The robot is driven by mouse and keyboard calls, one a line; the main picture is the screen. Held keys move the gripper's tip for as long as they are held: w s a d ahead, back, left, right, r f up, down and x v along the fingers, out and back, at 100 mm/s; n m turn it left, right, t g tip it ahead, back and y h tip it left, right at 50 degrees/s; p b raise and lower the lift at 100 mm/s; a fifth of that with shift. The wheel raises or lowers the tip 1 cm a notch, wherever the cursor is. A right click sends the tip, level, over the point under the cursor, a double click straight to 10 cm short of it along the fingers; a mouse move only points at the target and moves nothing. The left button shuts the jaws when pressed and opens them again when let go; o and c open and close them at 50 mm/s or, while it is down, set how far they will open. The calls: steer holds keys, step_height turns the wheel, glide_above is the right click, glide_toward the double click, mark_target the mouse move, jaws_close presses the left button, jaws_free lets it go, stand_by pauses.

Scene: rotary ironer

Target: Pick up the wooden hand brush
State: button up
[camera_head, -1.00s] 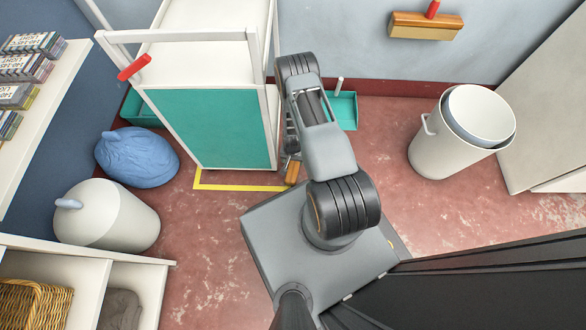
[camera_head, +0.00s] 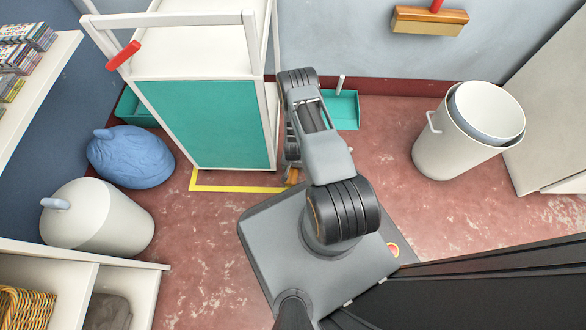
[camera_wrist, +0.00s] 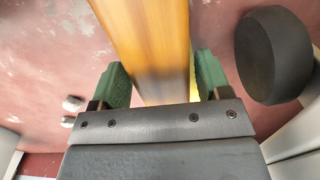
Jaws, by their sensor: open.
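The wooden hand brush (camera_wrist: 148,40) lies on the red floor; its long orange-brown wood fills the top middle of the wrist view. In the head view only a small brown end of the brush (camera_head: 293,175) shows beside the trolley, the rest being hidden by my arm. My gripper (camera_wrist: 163,82) is open, with its green fingertips on either side of the wood in the picture. I cannot tell whether they touch it or how far above it they are. In the head view the gripper is mostly hidden behind my arm.
A white trolley with a teal panel (camera_head: 208,125) stands close left of the brush; a black wheel (camera_wrist: 273,55) is right in the wrist view. A teal tray (camera_head: 345,112) lies behind my arm. A white bin (camera_head: 440,150) stands right, with clear floor between.

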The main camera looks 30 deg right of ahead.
steer(key=c, duration=0.8)
steer(key=shift+o, duration=0.2)
steer(key=shift+r, duration=0.15)
